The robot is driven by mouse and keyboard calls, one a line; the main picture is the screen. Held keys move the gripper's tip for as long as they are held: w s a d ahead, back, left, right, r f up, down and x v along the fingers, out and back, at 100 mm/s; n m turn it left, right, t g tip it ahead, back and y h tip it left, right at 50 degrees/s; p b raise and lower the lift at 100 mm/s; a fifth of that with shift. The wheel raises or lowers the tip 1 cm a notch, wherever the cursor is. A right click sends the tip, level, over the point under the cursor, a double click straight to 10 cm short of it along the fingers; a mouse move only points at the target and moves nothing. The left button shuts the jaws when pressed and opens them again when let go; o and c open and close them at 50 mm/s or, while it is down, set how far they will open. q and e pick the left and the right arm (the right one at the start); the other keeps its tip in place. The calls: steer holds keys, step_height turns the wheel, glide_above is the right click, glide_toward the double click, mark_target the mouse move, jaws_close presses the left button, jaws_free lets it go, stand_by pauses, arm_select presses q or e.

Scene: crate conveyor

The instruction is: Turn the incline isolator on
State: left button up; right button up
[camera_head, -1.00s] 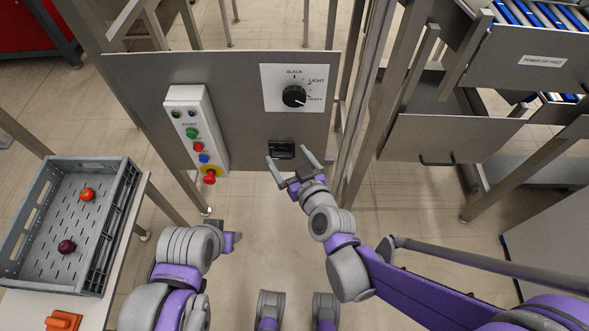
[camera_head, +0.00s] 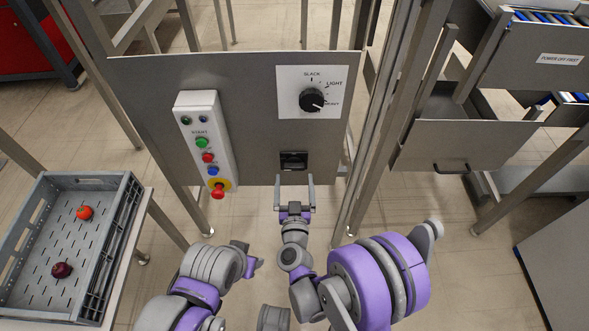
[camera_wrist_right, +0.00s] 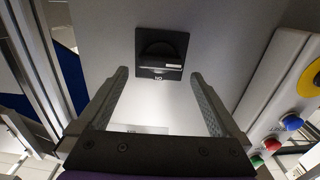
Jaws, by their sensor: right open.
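A small black square switch (camera_head: 293,160) sits low on the grey panel, below the dial. In the right wrist view the same black switch (camera_wrist_right: 161,52) shows a rounded recess and an upside-down "ON" mark at its near edge. My right gripper (camera_head: 295,183) is open and empty just below the switch, fingers pointing at it. In the wrist view the right gripper's fingertips (camera_wrist_right: 158,77) lie either side of the switch's near edge, apparently short of the panel. My left gripper (camera_head: 250,261) is low at left, away from the panel; its fingers are unclear.
A black dial (camera_head: 312,100) marked SLACK, LIGHT and HEAVY sits above the switch. A white button box (camera_head: 207,145) with a red stop knob is to its left. Metal posts (camera_head: 375,130) stand right of the panel. A grey crate (camera_head: 128,230) holds two round fruits at left.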

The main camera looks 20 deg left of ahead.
mark_target(294, 169)
steer(key=shift+x, duration=2.25)
steer(key=shift+c, duration=0.3)
steer(key=c, duration=1.1)
